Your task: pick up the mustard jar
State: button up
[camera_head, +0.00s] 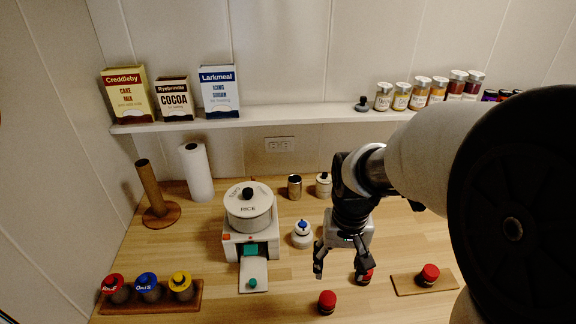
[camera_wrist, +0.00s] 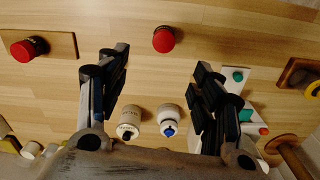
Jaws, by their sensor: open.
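No jar label reads clearly as mustard, so I cannot tell which jar it is. On the shelf at right stand several small labelled glass jars; those with pale lids hold yellowish contents (camera_head: 419,94), and darker red jars (camera_head: 465,85) stand beside them. On the counter, one red-capped dark jar (camera_head: 327,301) stands in front; it seems to be the one in the wrist view (camera_wrist: 163,39).
A third red-capped jar (camera_head: 428,275) stands on a wooden board (camera_head: 405,286) at right.

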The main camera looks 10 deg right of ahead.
aim_at(328, 298)
notch_tip(328, 298, down, 13)
jog(key=b, duration=0.4)
jog(key=shift+w+r, duration=0.1)
jog(key=shift+r, duration=0.1)
jog(key=f+b, duration=0.1)
jog(key=f, duration=0.1)
jog(key=f+b, duration=0.2)
jog(key=f, duration=0.1)
jog(key=shift+w+a+f, duration=0.1)
jog(key=shift+a+f, duration=0.2)
jog(key=shift+a, duration=0.1)
jog(key=shift+r, duration=0.1)
jog(key=shift+c, duration=0.5)
jog(key=c, duration=0.9)
